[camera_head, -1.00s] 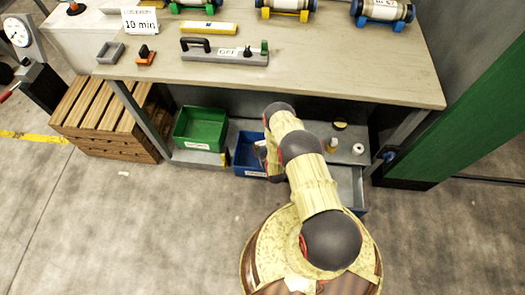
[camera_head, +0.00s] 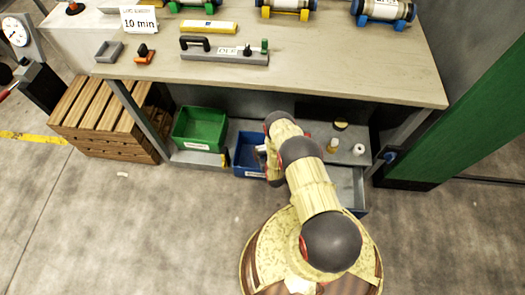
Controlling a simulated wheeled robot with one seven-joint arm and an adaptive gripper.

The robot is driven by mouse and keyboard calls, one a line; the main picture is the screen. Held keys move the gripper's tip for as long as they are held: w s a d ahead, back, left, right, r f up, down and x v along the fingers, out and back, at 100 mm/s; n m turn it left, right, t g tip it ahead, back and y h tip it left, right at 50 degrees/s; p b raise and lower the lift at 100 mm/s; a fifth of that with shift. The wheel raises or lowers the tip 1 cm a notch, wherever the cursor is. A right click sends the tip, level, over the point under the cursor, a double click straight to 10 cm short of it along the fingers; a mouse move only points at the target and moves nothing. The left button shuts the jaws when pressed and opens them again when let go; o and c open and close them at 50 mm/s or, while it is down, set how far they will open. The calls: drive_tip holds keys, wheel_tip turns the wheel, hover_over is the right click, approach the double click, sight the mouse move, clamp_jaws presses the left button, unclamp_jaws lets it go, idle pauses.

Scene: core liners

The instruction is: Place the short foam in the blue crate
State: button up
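The blue crate (camera_head: 247,167) stands on the low shelf under the workbench, to the right of a green crate. My arm reaches down over its right side and hides part of it. My gripper (camera_head: 262,153) is at the blue crate's right part, small and mostly covered by my own arm. I cannot tell whether its fingers are open or shut, or whether it holds anything. I cannot make out the short foam for certain in this view.
The green crate (camera_head: 200,129) sits left on the shelf. A small yellowish cylinder (camera_head: 332,146) and a white roll (camera_head: 359,150) stand right of my arm. The workbench top (camera_head: 320,70) overhangs the shelf.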

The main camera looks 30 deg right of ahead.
drive_tip(key=o, duration=0.5)
drive_tip(key=shift+r, duration=0.1)
drive_tip(key=shift+w+r, duration=0.1)
drive_tip(key=shift+r, duration=0.2)
drive_tip(key=p+v, duration=0.4)
drive_tip(key=v, duration=0.8)
drive_tip(key=shift+r+p, duration=0.25)
drive_tip(key=shift+p, duration=0.1)
drive_tip(key=shift+f, duration=0.1)
